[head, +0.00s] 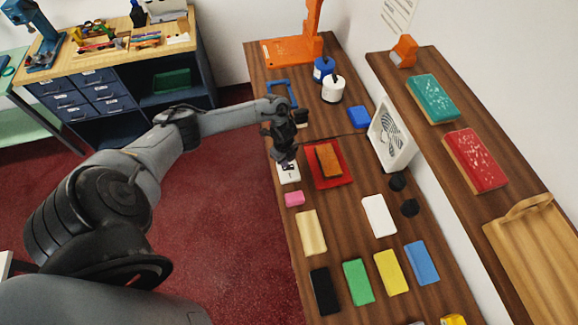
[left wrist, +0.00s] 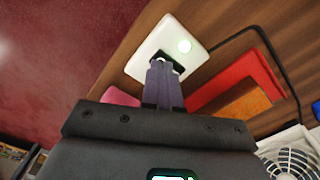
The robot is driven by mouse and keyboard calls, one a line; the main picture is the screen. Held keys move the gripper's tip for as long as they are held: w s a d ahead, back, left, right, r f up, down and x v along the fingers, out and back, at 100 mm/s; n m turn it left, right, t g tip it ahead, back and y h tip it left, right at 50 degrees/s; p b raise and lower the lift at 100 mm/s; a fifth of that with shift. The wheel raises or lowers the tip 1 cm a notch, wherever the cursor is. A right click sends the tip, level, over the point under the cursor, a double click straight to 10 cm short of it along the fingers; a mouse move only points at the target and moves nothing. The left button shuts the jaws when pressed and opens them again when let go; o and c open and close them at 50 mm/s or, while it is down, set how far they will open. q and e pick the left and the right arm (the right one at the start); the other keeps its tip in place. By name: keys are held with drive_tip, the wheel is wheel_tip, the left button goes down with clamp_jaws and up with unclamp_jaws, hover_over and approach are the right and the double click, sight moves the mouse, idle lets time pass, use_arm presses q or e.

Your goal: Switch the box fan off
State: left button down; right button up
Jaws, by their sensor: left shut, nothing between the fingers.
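The white box fan (head: 391,135) stands upright on the counter against the shelf. Part of its grille shows in the left wrist view (left wrist: 292,157). A white switch box (head: 288,174) lies near the counter's left edge. In the left wrist view the switch box (left wrist: 150,43) has a dark rocker and a pale green lit spot. A black cord leads from near it toward the right. My left gripper (head: 284,157) is shut and empty, pointing down over the switch box. Its fingertips (left wrist: 163,66) cover part of the rocker; I cannot tell whether they touch it.
An orange block on a red swatch (head: 320,175) lies right of the switch box. A pink block (head: 294,199) sits just in front. Several coloured swatches lie nearer, and blue and white pots (head: 332,90) stand farther back. A shelf (head: 437,135) runs along the right.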

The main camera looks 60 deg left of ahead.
use_arm(q)
drive_tip(key=shift+f+b, duration=0.75)
drive_tip(key=shift+f, duration=0.2)
idle(0.7)
drive_tip(key=shift+r, duration=0.1)
wheel_tip(320, 180, up, 7)
drive_tip(key=p, duration=0.7)
idle(0.6)
